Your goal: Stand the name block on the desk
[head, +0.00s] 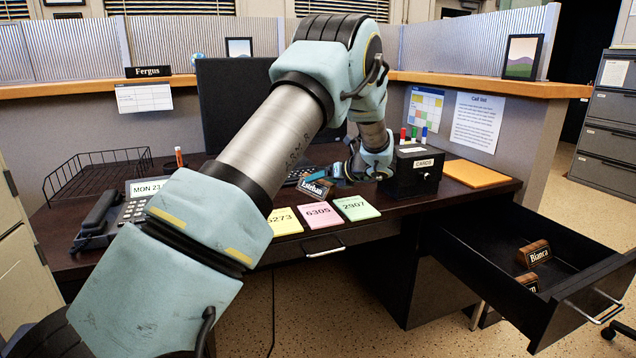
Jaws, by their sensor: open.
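A name block reading "Esteban" (316,188) is at the desk (400,206), behind the pink and green note pads. It looks tilted, with its lettered face toward me. My gripper (334,178) is open, low over the desk, with its fingers right by the block's right end. I cannot tell whether the fingers touch the block. My arm crosses the picture and hides part of the desk. A name block reading "Bianca" (534,254) and another, partly hidden block (528,281) lie in the open drawer (485,246). A "Fergus" block (148,71) stands on the partition ledge.
A black "CARDS" box (412,172) stands right of my gripper, with markers behind it and an orange folder (468,174) beside it. A monitor (235,110) stands behind. A phone (118,215) and wire tray (98,175) are at left. The drawer juts out at right.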

